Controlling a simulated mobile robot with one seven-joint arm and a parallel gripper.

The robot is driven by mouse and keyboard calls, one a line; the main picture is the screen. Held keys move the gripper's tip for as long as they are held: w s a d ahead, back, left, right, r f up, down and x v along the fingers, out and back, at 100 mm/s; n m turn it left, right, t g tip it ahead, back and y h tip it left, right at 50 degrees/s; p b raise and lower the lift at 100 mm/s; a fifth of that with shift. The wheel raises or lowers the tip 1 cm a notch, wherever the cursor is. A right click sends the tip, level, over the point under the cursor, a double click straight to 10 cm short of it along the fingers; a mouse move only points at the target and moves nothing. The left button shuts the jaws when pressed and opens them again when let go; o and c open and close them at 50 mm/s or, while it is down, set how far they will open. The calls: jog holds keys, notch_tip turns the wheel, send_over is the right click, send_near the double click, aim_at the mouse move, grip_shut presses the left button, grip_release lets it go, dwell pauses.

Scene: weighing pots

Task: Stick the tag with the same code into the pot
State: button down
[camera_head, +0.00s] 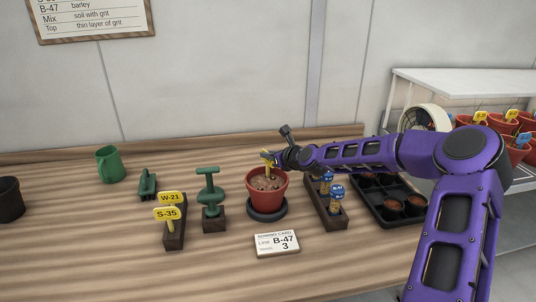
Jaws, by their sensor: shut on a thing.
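My gripper (278,158) is shut on a yellow tag (266,156) over the red-brown pot (266,190). The tag's stem points down toward the soil; I cannot tell whether its tip is in the soil. The code on this tag is not readable from here. The pot stands upright on a dark round base (267,214). A card (277,243) in front of it reads "B-47" and "3". Two more yellow tags, W-21 (171,197) and S-35 (167,213), stand in a dark wooden block (174,241) to the left.
A green mug (109,164) stands far left. A wall board (94,15) names B-47 barley.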

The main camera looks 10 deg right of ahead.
dwell(0.3)
jog(key=shift+c, duration=1.8)
grip_release()
jog(key=s+d+r+p, duration=0.2)
jog(key=s+r+p, duration=0.4)
jog(key=shift+s+d+r+p, duration=0.15)
jog(key=shift+d+r+p, duration=0.2)
jog(key=shift+d, duration=0.05)
dwell(0.4)
